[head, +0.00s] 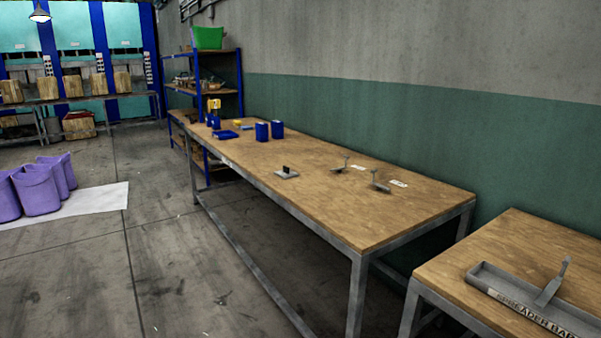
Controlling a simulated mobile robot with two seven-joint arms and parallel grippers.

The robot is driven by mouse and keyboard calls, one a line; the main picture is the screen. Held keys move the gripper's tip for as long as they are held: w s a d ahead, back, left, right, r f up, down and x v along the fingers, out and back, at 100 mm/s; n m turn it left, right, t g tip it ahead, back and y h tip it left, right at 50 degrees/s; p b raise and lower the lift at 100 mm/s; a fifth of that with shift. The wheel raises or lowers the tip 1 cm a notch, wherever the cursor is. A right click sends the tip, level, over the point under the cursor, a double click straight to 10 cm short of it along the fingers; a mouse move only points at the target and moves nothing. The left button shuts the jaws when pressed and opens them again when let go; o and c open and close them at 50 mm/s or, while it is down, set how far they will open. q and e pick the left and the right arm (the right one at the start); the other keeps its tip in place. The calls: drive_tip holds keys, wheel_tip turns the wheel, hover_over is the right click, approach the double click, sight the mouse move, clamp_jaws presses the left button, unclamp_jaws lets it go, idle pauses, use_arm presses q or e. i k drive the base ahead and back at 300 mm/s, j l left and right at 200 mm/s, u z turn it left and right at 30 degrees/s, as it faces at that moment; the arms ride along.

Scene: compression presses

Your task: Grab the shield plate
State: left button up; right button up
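A small flat grey plate with a dark upright piece (286,174) lies near the front edge of the long wooden-topped table (330,217). Two small grey metal pieces with thin upright stems, one nearer the middle (339,169) and one to its right (379,186), stand on the same table. A small white label lies by each stemmed piece. No readable text here names the shield plate, so I cannot tell for certain which piece it is. Neither of my grippers shows in the head view.
Blue containers (262,131) stand at the table's far end. A second table at lower right holds a grey tray (530,308) marked "SPREADER BAR". A blue-framed shelf (240,88) stands behind. Purple bins (40,190) stand on the left; the floor between is clear.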

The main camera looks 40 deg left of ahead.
sight(285, 174)
drive_tip(key=i+j+z, duration=0.1)
drive_tip(key=j, duration=0.25)
drive_tip(key=i+j+z, duration=0.1)
drive_tip(key=j, duration=0.3)
drive_tip(key=i+j+z, duration=0.1)
drive_tip(key=j, duration=0.3)
drive_tip(key=i+j+z, duration=0.1)
drive_tip(key=j, duration=0.3)
drive_tip(key=i+j, duration=0.1)
drive_tip(key=j, duration=0.5)
drive_tip(key=i+j, duration=0.15)
drive_tip(key=j, duration=0.4)
drive_tip(key=i+j+z, duration=0.1)
drive_tip(key=j, duration=0.5)
drive_tip(key=i+j, duration=0.1)
drive_tip(key=j, duration=0.5)
